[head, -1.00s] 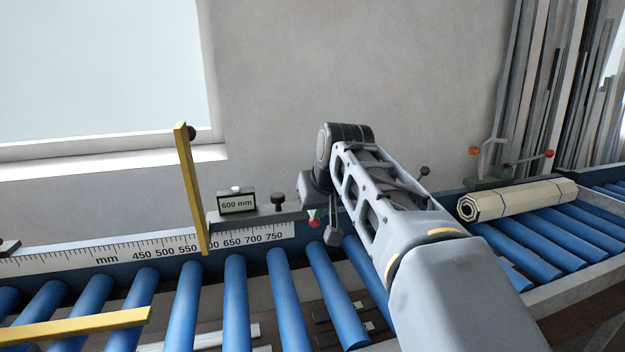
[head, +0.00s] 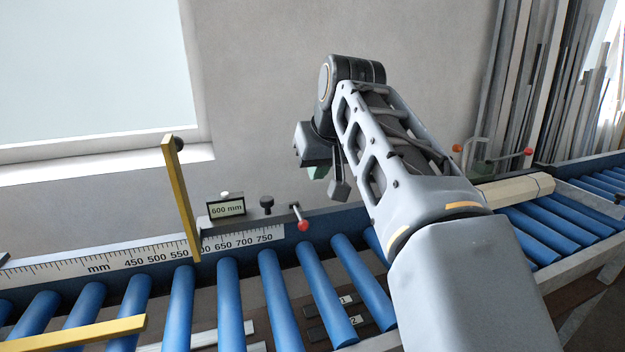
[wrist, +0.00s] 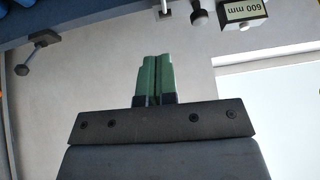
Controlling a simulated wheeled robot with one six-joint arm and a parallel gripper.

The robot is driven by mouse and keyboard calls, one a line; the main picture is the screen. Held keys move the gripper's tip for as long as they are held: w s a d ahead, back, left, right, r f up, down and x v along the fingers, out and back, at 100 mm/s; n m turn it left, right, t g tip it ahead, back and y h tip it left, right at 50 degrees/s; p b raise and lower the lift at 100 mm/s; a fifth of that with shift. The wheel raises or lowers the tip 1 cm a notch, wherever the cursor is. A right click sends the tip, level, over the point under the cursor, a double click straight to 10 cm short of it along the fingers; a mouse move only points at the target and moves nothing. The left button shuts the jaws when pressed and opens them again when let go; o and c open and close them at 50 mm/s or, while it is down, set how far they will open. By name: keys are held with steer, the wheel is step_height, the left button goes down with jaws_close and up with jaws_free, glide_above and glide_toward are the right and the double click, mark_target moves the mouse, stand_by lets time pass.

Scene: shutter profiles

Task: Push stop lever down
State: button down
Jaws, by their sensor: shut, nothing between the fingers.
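A short lever with a red ball knob (head: 303,225) sits on the rail right of the 600 mm display and points down toward the rollers. A small pale part of it shows at the top of the wrist view (wrist: 162,9). I take it for the stop lever. My gripper (head: 318,172) is raised above and slightly right of this lever, apart from it and partly hidden by my arm. In the wrist view its green fingers (wrist: 152,62) are together with nothing between them.
The 600 mm display (head: 226,207) and a black knob (head: 266,204) stand left of the lever. A yellow upright bar (head: 180,200) stands further left by the scale. Blue rollers (head: 280,300) lie in front. A pale profile bundle (head: 515,190) lies right. Wall space above is free.

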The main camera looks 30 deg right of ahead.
steer(key=shift+v, duration=0.95)
